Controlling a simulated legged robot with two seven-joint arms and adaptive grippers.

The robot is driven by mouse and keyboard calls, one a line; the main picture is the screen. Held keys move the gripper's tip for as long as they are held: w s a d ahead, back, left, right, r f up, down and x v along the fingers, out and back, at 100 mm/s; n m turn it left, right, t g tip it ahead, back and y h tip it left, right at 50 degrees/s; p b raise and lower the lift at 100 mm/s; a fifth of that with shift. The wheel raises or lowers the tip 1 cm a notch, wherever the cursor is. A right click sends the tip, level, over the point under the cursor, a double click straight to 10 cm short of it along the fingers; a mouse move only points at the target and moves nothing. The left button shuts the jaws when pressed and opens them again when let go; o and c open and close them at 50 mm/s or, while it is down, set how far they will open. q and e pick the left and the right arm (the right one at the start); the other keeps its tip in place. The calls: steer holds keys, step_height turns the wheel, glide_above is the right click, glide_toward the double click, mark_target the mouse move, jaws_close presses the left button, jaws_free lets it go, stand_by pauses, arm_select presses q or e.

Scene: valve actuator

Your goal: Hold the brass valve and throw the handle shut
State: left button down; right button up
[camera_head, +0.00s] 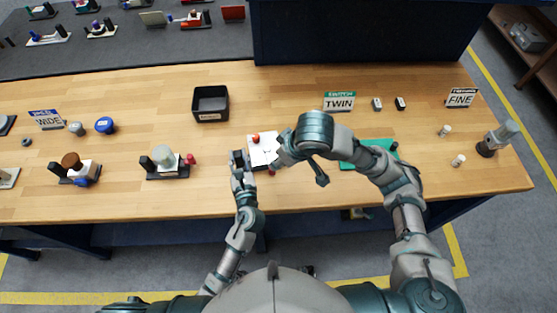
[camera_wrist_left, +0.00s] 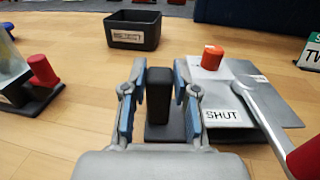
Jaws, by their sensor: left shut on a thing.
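The valve unit (camera_head: 262,150) stands near the table's front edge, a pale plate with an orange-red knob (camera_wrist_left: 212,57) and a SHUT label (camera_wrist_left: 222,115). A grey lever (camera_wrist_left: 262,115) with a red grip (camera_wrist_left: 308,158) crosses its right side in the left wrist view. No brass-coloured part shows clearly.
A black bin (camera_head: 210,104) stands behind. Another unit with a red handle (camera_head: 168,165) is to the left. A green mat (camera_head: 358,157) lies under my right arm, and a TWIN sign (camera_head: 340,101) stands behind it. Bare wood lies between the bin and the units.

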stand_by(0.4)
arm_select(q)
steer(key=c, duration=0.8)
jaws_free()
